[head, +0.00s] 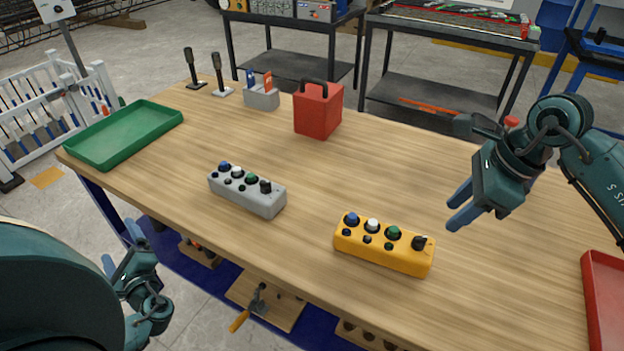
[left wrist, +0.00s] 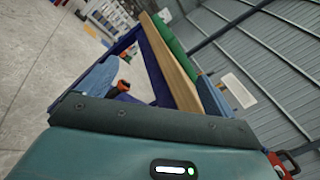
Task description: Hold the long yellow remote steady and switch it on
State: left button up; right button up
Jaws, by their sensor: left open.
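The long yellow remote (head: 383,247) lies on the wooden table near its front edge, right of centre. Its top carries blue, white and green buttons, smaller dark buttons and a black knob (head: 419,242) at the right end. My right gripper (head: 455,212) is above the table, up and right of the remote, apart from it, with its two blue fingers spread and nothing between them. My left gripper (head: 122,262) is low at the left, outside the table's front edge, open and empty. Its spread fingers also show in the left wrist view (left wrist: 165,88).
A grey remote (head: 247,194) lies left of the yellow one. A green tray (head: 122,134), a red box (head: 318,109) and a grey holder (head: 262,97) stand farther back. A red tray (head: 604,300) is at the right edge. The table between the remotes is clear.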

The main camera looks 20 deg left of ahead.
pick_arm(q)
notch_tip(320, 180, up, 10)
jog(key=w+a+m+t+y, duration=0.2)
jog(key=m+t+y, duration=0.2)
jog(key=m, duration=0.1)
jog(key=w+d+r+m+t+h, duration=0.2)
jog(key=w+d+t+h, duration=0.4)
jog(key=d, duration=0.3)
jog(key=w+d+r+m+t+h, duration=0.2)
jog(key=w+d+t+h, duration=0.2)
jog(key=w+d+h, duration=0.35)
jog(key=d+r+m+g+h, duration=0.15)
jog(key=d+g+h, duration=0.35)
jog(key=d+h, duration=0.95)
jog(key=d+r+m+g+h, duration=0.1)
jog(key=d+m+g+h, duration=0.4)
jog(key=d, duration=1.6)
jog(key=s+d+r+m+g+h, duration=0.3)
jog(key=d+r+g+h, duration=0.3)
jog(key=d+g+h, duration=0.25)
jog(key=m+g+y, duration=0.4)
jog(key=m+y, duration=1.6)
jog(key=m, duration=0.1)
send_over(359, 227)
notch_tip(359, 227, down, 4)
jog(key=f, duration=0.1)
notch_tip(359, 227, down, 12)
jog(key=shift+f, duration=0.1)
